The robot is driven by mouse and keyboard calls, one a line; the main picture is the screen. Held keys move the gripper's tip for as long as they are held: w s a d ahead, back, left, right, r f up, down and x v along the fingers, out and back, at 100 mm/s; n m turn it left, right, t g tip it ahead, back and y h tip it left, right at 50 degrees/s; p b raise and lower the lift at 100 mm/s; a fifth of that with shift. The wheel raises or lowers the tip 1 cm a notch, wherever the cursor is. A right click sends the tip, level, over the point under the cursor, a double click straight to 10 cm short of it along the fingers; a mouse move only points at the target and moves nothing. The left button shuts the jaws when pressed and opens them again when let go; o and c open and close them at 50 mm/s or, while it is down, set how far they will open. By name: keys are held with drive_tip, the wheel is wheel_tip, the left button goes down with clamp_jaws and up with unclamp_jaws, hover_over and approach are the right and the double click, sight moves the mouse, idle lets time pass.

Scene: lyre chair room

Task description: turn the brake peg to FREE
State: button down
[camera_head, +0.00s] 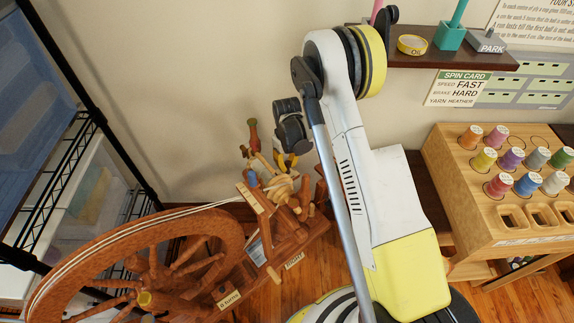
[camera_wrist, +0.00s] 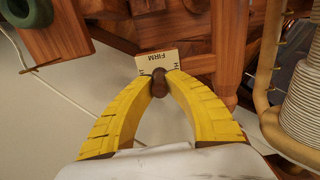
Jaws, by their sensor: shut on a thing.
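The brake peg (camera_wrist: 159,86) is a small dark brown knob in the wrist view. The two yellow fingers of my gripper (camera_wrist: 160,78) are closed around it from both sides. Behind it is a cream dial plate (camera_wrist: 156,61) with the word FIRM upside down at its far edge. Other lettering at the plate's sides is cut off by the fingers; I cannot read FREE. In the head view my gripper (camera_head: 286,161) is at the upper part of the wooden spinning wheel (camera_head: 150,262), where the peg is too small to make out.
A spool of pale yarn (camera_wrist: 303,105) and a curved wooden arm are close right of my gripper. A spin card (camera_head: 459,88) reads FAST, HARD, HEATHER. A wire rack (camera_head: 62,180) stands left, a thread-spool stand (camera_head: 500,215) right, and a shelf (camera_head: 440,60) above.

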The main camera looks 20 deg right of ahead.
sight(287, 161)
drive_tip(key=shift+n, duration=0.3)
idle(0.4)
drive_tip(key=c, duration=1.3)
unclamp_jaws()
drive_tip(key=shift+c, duration=0.2)
drive_tip(key=shift+r, duration=0.1)
wheel_tip(287, 161, up, 12)
